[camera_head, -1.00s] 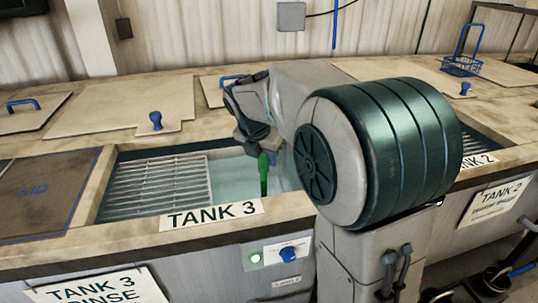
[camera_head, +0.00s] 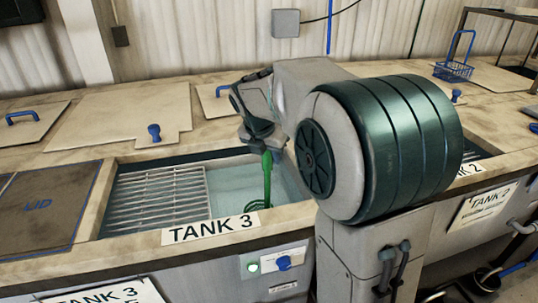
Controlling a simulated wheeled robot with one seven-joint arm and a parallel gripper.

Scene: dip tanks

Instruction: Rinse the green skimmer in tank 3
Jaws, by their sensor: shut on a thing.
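Tank 3 (camera_head: 245,205) is an open basin in the counter, marked by a white TANK 3 label on its front rim. Clear pale water shows in its right part. My gripper (camera_head: 268,143) is over the water and shut on the green skimmer (camera_head: 267,178). The skimmer hangs down with its handle upright. Its lower end shows as green curves at the water; I cannot tell how deep it is. My arm hides the right end of the tank.
A metal grate (camera_head: 160,198) fills the tank's left part. A dark lid (camera_head: 45,205) lies left of it. A blue knob (camera_head: 153,132) stands behind on a pale cover. A blue wire basket (camera_head: 454,70) sits at the back right, near tank 2.

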